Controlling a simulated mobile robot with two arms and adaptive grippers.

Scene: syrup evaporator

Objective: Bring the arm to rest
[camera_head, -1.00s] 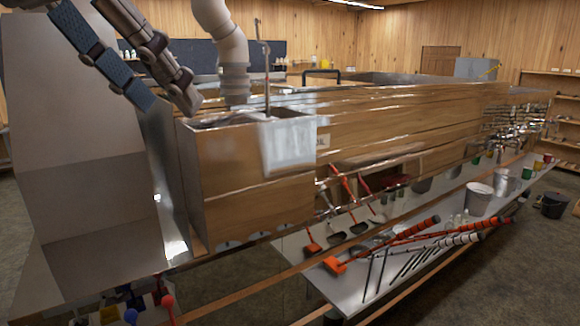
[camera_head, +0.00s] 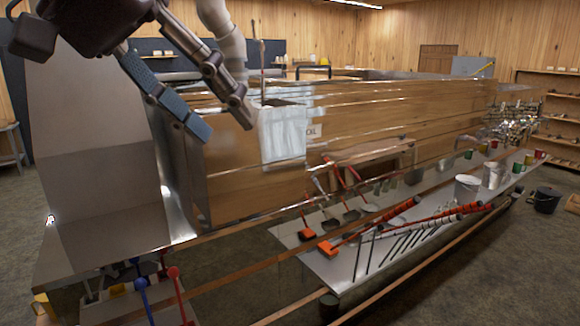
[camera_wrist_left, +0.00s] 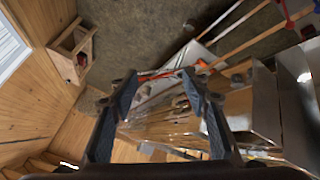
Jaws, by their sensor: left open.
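My left gripper (camera_head: 228,128) comes in from the upper left in the head view. Its two fingers are spread apart with nothing between them. They hang in front of the near end of the long shiny evaporator (camera_head: 400,120), left of a whitish container (camera_head: 283,135) there. In the left wrist view the open gripper (camera_wrist_left: 159,75) shows both fingers, with the floor and tool table far beyond them. Whether the fingers touch the evaporator is not clear. My right gripper is not in view.
A low table (camera_head: 345,262) with red-handled tools and buckets runs along the evaporator's front. A tall metal block (camera_head: 100,150) stands at the left. A black bucket (camera_head: 545,200) stands on the floor at the right. Open floor lies at the lower right.

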